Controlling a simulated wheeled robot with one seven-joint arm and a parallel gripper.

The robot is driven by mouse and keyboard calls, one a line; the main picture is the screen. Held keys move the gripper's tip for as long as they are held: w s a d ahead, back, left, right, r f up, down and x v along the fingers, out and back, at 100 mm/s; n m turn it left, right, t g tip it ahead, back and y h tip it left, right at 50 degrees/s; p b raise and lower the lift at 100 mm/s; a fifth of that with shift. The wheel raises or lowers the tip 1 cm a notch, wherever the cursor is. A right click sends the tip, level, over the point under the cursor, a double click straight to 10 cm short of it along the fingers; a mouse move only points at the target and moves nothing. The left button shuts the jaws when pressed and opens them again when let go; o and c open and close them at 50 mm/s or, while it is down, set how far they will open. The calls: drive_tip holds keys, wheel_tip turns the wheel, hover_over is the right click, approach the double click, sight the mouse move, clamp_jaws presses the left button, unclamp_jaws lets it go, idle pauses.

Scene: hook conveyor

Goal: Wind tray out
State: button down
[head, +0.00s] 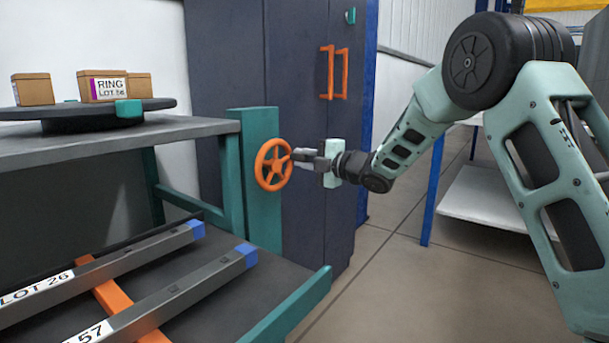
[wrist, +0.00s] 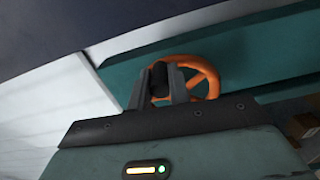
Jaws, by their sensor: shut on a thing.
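An orange handwheel (head: 273,165) with spokes is mounted on a teal post (head: 262,205) at the end of the grey bench. My gripper (head: 298,156) reaches it from the right and is shut on the handwheel at its right side. In the wrist view, my gripper (wrist: 162,88) has its fingers closed around a dark knob (wrist: 159,76) in front of the orange wheel (wrist: 203,76). The fingers hide part of the wheel. A lower tray (head: 240,289) holds dark bars with blue ends and labels, lying over an orange crosspiece (head: 112,300).
A round dark turntable (head: 60,124) with several brown boxes (head: 103,86) stands on the bench top (head: 120,135). A tall dark cabinet (head: 230,50) with orange handles (head: 332,72) stands behind the wheel. The floor (head: 390,280) right of the tray is clear.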

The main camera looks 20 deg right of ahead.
sight(281, 142)
drive_tip(key=n+b, duration=0.1)
drive_tip(key=r+n+b, duration=0.1)
drive_tip(key=n, duration=0.1)
drive_tip(key=shift+s+a+b, duration=0.2)
drive_tip(key=shift+b, duration=0.1)
drive_tip(key=n+b, duration=0.1)
drive_tip(key=b, duration=0.1)
drive_tip(key=r+n+b, duration=0.1)
drive_tip(key=shift+s+a+r+n, duration=0.1)
drive_tip(key=shift+s+a+n, duration=0.15)
drive_tip(key=shift+a+n, duration=0.1)
drive_tip(key=n+b, duration=0.1)
drive_tip(key=b, duration=0.1)
drive_tip(key=s+a+r+n+b, duration=0.1)
drive_tip(key=n+b, duration=0.1)
drive_tip(key=shift+a+n, duration=0.1)
drive_tip(key=shift+n, duration=0.15)
drive_tip(key=n+b, duration=0.2)
drive_tip(key=s+a+r+n+b, duration=0.1)
drive_tip(key=b, duration=0.1)
drive_tip(key=shift+a+n, duration=0.3)
drive_tip(key=shift+n, duration=0.1)
drive_tip(key=shift+r, duration=0.1)
drive_tip(key=c, duration=1.3)
unclamp_jaws()
drive_tip(key=shift+r, duration=0.1)
